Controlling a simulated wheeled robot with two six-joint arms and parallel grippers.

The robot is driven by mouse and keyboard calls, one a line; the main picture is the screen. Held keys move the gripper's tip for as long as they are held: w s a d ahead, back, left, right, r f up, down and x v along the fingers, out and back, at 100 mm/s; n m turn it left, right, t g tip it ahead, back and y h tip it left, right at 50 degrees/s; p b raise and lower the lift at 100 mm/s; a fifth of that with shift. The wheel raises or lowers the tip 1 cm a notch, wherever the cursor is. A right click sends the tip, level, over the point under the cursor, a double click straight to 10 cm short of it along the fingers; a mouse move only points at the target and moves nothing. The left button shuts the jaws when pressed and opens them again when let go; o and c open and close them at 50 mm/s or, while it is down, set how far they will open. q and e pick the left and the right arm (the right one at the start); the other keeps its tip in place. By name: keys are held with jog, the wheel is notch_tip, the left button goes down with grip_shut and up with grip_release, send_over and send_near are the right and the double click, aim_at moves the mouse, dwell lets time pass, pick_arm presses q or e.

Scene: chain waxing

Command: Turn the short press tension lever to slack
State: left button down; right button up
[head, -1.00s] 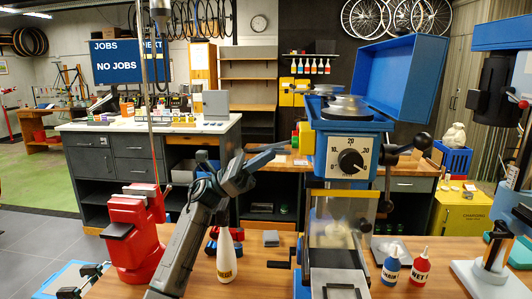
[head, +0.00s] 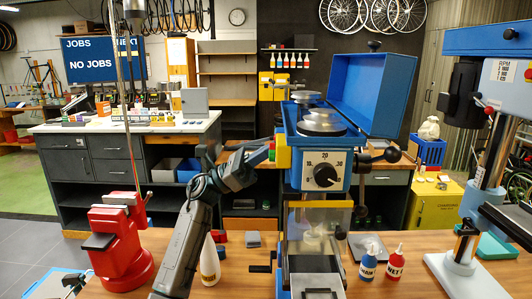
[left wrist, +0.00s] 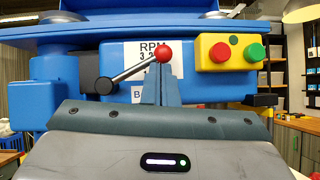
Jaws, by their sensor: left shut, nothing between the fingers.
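The short press (head: 320,170) is the blue machine with a dial and an open lid in the head view. In the left wrist view a lever on its side has a red ball knob (left wrist: 162,53) and a metal rod (left wrist: 132,70) slanting up to the right from a black pivot (left wrist: 104,85). My left gripper (head: 262,158) is shut and empty beside the left side of the press. In the left wrist view its fingertips (left wrist: 159,72) are just below the red knob; I cannot tell whether they touch it. The head view does not show the lever clearly.
A yellow box with red and green buttons (left wrist: 229,51) sits right of the lever. Stepped pulleys (head: 321,122) show atop the press. A red vise (head: 118,243) and a white bottle (head: 210,262) stand left. A taller press (head: 490,120) stands right.

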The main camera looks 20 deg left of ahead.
pick_arm(q)
notch_tip(320, 180, up, 2)
jog(key=n+t, duration=0.1)
jog(key=n, duration=0.1)
jog(key=n+t+y, duration=0.1)
jog(key=n+t, duration=0.1)
jog(key=shift+w+a+n, duration=0.1)
jog(key=shift+a+n, duration=0.05)
jog(key=shift+n, duration=0.15)
pick_arm(e)
jog(key=shift+d, duration=0.45)
jog(key=shift+f, duration=0.15)
